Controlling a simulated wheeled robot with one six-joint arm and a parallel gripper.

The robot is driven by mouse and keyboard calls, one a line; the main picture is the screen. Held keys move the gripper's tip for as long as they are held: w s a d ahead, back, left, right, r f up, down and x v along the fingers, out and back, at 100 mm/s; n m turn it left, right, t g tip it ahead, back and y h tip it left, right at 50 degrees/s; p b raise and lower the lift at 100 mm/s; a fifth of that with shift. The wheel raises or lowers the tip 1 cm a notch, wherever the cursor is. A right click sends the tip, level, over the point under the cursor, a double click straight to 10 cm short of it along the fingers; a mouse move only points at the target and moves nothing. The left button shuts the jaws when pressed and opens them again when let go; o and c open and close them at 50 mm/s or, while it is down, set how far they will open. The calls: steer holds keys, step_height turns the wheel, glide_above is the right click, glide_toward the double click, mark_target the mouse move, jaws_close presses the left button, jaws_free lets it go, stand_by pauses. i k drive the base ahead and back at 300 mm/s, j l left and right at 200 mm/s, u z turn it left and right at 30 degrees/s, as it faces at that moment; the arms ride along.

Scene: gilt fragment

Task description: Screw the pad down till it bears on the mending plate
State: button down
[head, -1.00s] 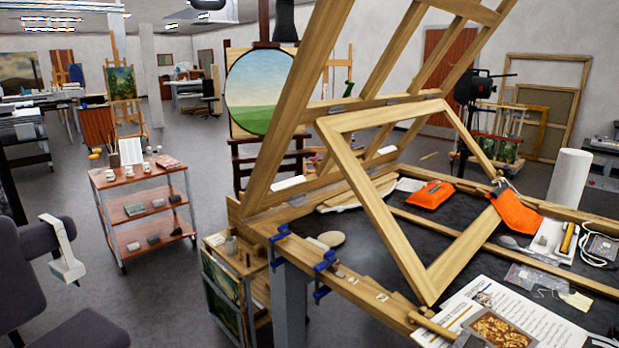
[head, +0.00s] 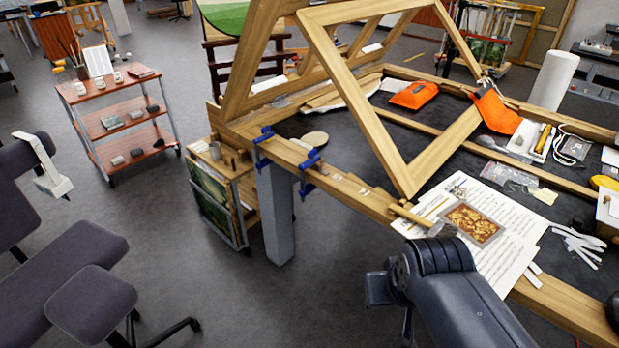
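Two blue screw clamps grip the table's front wooden rail, one at the left (head: 264,137) and one nearer (head: 312,165). Their pads are too small to tell, and I cannot tell whether either bears on anything. Small pale pieces (head: 338,177) lie on the same rail to the right of the clamps; I cannot tell whether one is the mending plate. A greyish fitting (head: 485,84) sits at the tilted frame's right corner above an orange cloth. My dark arm reaches in from the lower right, in front of the table.
A tilted wooden frame (head: 348,88) stands over the dark tabletop (head: 402,140). Printed sheets (head: 510,253) and a gilt fragment (head: 472,224) lie at the near edge. An orange pouch (head: 413,95) lies farther back. A shelf cart (head: 115,118) and chair (head: 60,270) stand left; open floor lies between.

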mark_target(311, 153)
steer(key=i+j, duration=0.25)
steer(key=i, duration=0.25)
steer(key=i+j+u, duration=0.15)
steer(key=i, duration=0.3)
steer(key=i+j, duration=0.3)
steer(key=i, duration=0.2)
